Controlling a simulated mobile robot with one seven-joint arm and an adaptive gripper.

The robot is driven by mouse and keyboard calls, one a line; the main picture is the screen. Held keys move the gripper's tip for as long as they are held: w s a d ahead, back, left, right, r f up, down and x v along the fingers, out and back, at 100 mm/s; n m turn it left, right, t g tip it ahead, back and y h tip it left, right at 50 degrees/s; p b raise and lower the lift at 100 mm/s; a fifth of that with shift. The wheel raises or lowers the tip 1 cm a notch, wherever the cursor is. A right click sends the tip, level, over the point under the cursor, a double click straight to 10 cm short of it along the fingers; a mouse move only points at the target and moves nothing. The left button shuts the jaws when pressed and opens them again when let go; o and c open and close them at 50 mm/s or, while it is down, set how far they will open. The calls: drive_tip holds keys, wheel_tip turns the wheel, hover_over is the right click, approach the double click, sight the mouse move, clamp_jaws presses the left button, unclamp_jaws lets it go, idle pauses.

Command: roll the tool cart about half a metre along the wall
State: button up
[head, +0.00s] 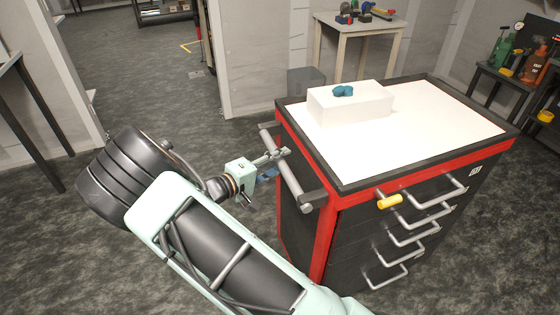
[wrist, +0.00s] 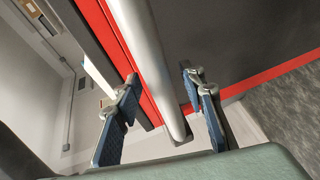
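The tool cart (head: 315,240) is black with red edges and a white top, with several drawers on its front. A grey bar handle (head: 291,180) runs along its left side. My gripper (head: 275,162) is at this handle, reaching in from the left. In the wrist view the handle (wrist: 150,65) passes between the two blue-padded fingers of my gripper (wrist: 163,112). Gaps show on both sides of the bar, so the fingers are open and not closed on it.
A white box (head: 350,108) with a blue item (head: 343,91) sits on the cart top. A grey bin (head: 306,80) and a small table (head: 358,30) stand behind the cart. A dark bench with tools (head: 515,85) is at right. Floor at left is clear toward a doorway.

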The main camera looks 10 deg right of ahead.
drive_tip(key=shift+w+d, duration=0.15)
clamp_jaws()
drive_tip(key=shift+f, duration=0.1)
idle(0.4)
